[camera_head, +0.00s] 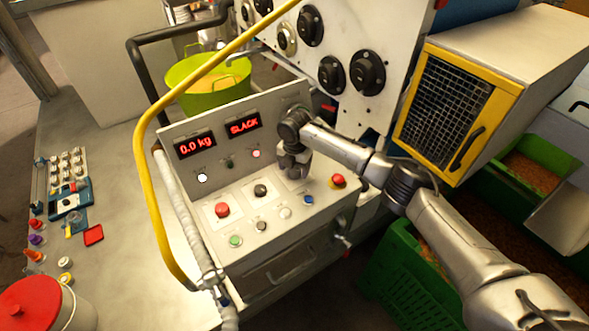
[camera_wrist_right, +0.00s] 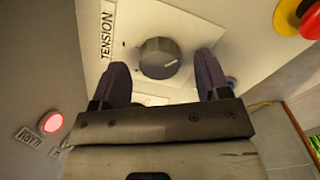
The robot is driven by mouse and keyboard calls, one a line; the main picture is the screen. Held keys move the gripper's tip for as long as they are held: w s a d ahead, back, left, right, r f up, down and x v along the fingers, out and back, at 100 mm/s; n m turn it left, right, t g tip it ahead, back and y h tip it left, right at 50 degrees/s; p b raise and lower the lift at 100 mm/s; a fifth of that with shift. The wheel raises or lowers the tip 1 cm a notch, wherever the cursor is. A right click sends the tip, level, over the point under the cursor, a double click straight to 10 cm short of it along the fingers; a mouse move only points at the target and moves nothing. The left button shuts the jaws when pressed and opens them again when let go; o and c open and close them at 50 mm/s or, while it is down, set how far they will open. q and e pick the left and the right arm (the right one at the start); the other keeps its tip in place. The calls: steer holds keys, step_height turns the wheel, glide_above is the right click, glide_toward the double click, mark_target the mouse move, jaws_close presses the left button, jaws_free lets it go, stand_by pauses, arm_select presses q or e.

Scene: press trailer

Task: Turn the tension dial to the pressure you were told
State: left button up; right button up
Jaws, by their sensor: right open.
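The tension dial (camera_wrist_right: 158,57) is a dark grey round knob with a white pointer mark, on a pale plate beside the label TENSION (camera_wrist_right: 107,30). My right gripper (camera_wrist_right: 160,78) is open, with one finger to each side of the dial in the wrist view. The dial is between or just beyond the fingertips; I cannot tell whether they touch it. In the head view my right gripper (camera_head: 293,172) is over the control panel and hides the dial. The red displays read 0.0 kg (camera_head: 195,144) and SLACK (camera_head: 243,125). My left gripper is not in view.
A red emergency button (camera_head: 337,180) on yellow stands right of the gripper. A red button (camera_head: 222,209) and a black knob (camera_head: 260,190) are to its left. A lit red alarm lamp (camera_wrist_right: 51,122) is nearby. A yellow rail (camera_head: 150,180) curves along the panel's left.

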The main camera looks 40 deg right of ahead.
steer(key=shift+f, duration=0.5)
steer(key=c, duration=0.9)
